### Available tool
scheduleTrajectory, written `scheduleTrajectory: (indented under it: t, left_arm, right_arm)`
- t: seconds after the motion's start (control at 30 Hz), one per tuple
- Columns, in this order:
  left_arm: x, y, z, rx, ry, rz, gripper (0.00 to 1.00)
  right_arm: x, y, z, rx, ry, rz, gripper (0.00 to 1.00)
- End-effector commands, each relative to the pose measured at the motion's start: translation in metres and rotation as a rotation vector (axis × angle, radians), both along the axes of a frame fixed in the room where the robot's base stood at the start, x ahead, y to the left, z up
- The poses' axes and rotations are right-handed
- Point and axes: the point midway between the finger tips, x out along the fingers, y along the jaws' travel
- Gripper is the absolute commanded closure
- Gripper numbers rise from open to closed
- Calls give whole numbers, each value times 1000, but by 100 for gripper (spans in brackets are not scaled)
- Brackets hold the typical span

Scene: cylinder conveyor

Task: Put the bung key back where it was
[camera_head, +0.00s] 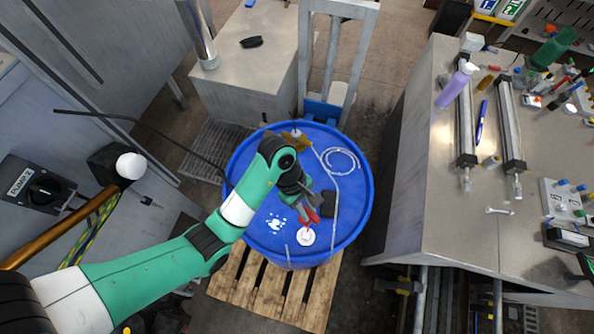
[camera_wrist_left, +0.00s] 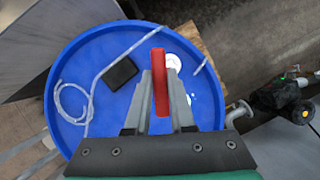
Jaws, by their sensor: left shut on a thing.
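My left gripper (camera_head: 304,207) is above the near part of the blue drum's lid. It is shut on a red tool, apparently the bung key (camera_head: 312,217). In the left wrist view the red bung key (camera_wrist_left: 160,72) stands between the grey fingers of my left gripper (camera_wrist_left: 159,95), and its red also shows beside the right finger. The blue drum (camera_head: 353,222) stands on a wooden pallet. A round white cap (camera_head: 305,238) is on the lid, just below the key in the head view. My right gripper is not in view.
A black block (camera_wrist_left: 120,73) and a coiled clear tube (camera_head: 341,161) are on the lid. A metal bench (camera_head: 405,180) at the right carries a purple bottle (camera_head: 455,86), a blue pen-like item (camera_head: 481,120), a small wrench (camera_head: 499,211) and several small parts. The pallet (camera_head: 262,290) is bare in front.

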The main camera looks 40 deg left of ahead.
Motion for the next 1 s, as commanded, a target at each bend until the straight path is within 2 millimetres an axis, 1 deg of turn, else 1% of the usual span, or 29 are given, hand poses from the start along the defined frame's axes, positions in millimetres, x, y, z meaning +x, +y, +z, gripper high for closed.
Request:
scheduleTrajectory:
  t: [0.03,0.13,0.27,0.33,0.37,0.47,0.63,0.7,0.8,0.83,0.87,0.9,1.0]
  left_arm:
    - [-2,5,6,0,0,13,100]
    - [-1,10,8,0,-1,25,100]
    - [0,13,4,0,-1,28,100]
    - [4,20,-2,0,0,28,100]
    - [7,25,-6,0,-1,30,100]
    - [19,48,-21,1,-1,32,100]
    - [41,92,-46,0,-2,31,100]
    - [46,102,-63,0,-1,28,100]
    - [53,116,-80,-1,0,27,100]
    - [55,121,-84,-1,1,28,100]
    - [57,124,-85,-1,1,27,100]
    - [58,127,-83,-1,2,26,100]
    - [61,131,-88,0,2,25,100]
  right_arm:
    - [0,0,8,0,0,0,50]
    - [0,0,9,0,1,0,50]
    - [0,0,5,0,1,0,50]
    - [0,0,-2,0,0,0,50]
    - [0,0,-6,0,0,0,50]
    - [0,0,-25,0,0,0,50]
    - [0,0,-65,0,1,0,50]
    - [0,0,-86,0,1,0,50]
    - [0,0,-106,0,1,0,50]
    - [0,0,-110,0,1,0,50]
    - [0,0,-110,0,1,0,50]
    - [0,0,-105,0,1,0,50]
    - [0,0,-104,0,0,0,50]
